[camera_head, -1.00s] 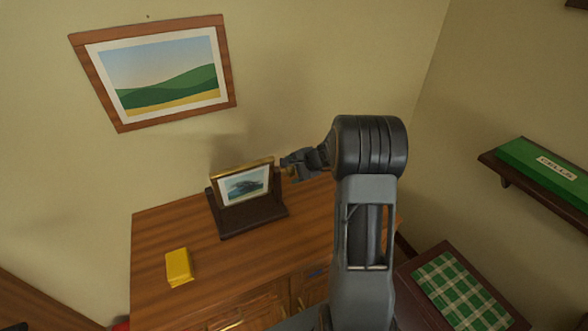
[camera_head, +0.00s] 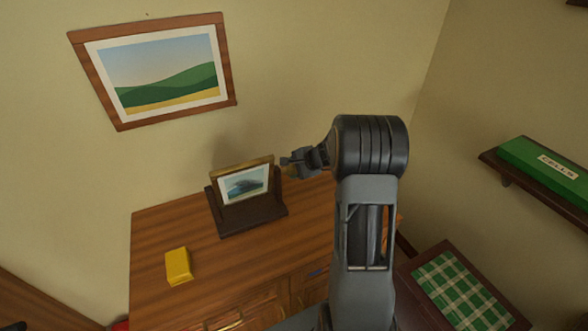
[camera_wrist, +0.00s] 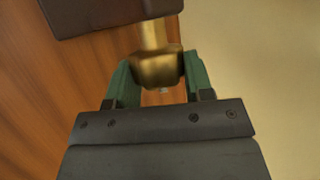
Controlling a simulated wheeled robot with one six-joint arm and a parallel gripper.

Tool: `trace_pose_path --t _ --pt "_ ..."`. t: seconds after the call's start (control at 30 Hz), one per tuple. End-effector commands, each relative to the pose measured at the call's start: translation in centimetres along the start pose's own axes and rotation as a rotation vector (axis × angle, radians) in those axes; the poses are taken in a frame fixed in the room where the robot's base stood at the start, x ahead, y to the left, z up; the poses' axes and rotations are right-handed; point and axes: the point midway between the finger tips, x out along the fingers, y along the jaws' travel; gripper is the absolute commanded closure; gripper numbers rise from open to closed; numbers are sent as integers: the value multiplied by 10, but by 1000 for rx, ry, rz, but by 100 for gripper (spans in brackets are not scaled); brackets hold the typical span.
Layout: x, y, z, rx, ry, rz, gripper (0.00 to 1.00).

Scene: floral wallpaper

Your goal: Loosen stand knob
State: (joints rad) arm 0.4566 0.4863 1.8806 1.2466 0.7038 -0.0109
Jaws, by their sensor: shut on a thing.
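The brass knob (camera_wrist: 158,68) shows in the wrist view on a short brass shaft that runs to the dark stand (camera_wrist: 105,14). My gripper (camera_wrist: 158,84) is shut on the knob, with one green finger on each side of it. In the head view the dark stand (camera_head: 250,218) stands on the wooden cabinet and holds a small gold-framed picture (camera_head: 244,186). My gripper (camera_head: 287,164) is at the right side of this stand. The knob is too small and covered to make out there.
The wooden cabinet top (camera_head: 160,235) carries a yellow block (camera_head: 178,266) at the left front. A landscape picture (camera_head: 155,72) hangs on the wall. A green box (camera_head: 540,168) lies on a shelf at the right. A green checked cloth (camera_head: 460,293) is at lower right.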

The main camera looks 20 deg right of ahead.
Motion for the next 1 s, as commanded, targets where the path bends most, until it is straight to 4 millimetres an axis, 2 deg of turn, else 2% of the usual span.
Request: trace_pose_path --t 0.4,1.0 --pt "10 10 -5 -68 3 -162 76" --pt "10 12 -4 -209 2 -496 76"
